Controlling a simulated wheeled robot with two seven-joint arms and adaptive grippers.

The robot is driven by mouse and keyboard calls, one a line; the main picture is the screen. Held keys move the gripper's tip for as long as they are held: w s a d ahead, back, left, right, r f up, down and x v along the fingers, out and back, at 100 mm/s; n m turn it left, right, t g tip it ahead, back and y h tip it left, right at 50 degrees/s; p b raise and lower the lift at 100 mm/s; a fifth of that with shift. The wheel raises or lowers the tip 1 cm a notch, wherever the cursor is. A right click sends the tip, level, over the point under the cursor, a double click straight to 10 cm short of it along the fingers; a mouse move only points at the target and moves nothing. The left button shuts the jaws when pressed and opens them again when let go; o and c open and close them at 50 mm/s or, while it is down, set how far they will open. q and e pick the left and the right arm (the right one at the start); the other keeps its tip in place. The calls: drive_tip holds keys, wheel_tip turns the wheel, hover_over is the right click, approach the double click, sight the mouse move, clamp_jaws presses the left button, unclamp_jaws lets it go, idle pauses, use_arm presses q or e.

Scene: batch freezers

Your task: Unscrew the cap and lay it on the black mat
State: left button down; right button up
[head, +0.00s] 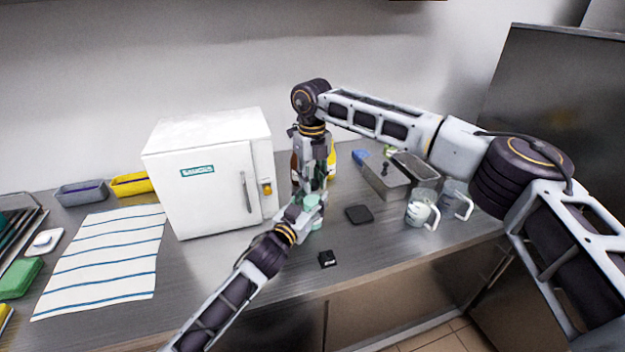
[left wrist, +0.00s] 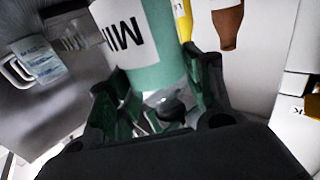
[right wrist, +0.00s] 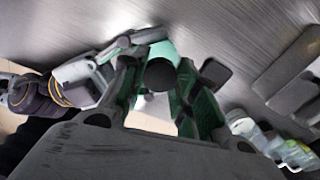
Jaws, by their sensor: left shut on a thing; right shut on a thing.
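My left gripper (head: 301,212) comes from the front left and is shut on the bottle's side. My right gripper (head: 314,184) points down from above and is shut on the cap. The dark round cap (right wrist: 160,75) shows between its fingers in the right wrist view; the head view hides it. The black mat (head: 358,214) lies bare to the right of the bottle.
A white cabinet (head: 210,175) stands behind left. A small black block (head: 327,259) lies near the front edge. Steel pans (head: 385,182) and clear jugs (head: 422,212) stand to the right. Brown and yellow bottles (head: 331,160) stand close behind my right gripper. A striped towel (head: 100,260) lies left.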

drive_tip(key=n, duration=0.7)
drive_tip(key=shift+n, duration=0.4)
drive_tip(key=n, duration=0.6)
drive_tip(key=shift+n, duration=0.4)
drive_tip(key=n, duration=0.7)
drive_tip(key=shift+n, duration=0.4)
drive_tip(key=n, duration=0.3)
drive_tip(key=shift+r+n, duration=0.1)
drive_tip(key=shift+n, duration=2)
drive_tip(key=shift+d, duration=0.1)
drive_tip(key=shift+r, duration=1.15)
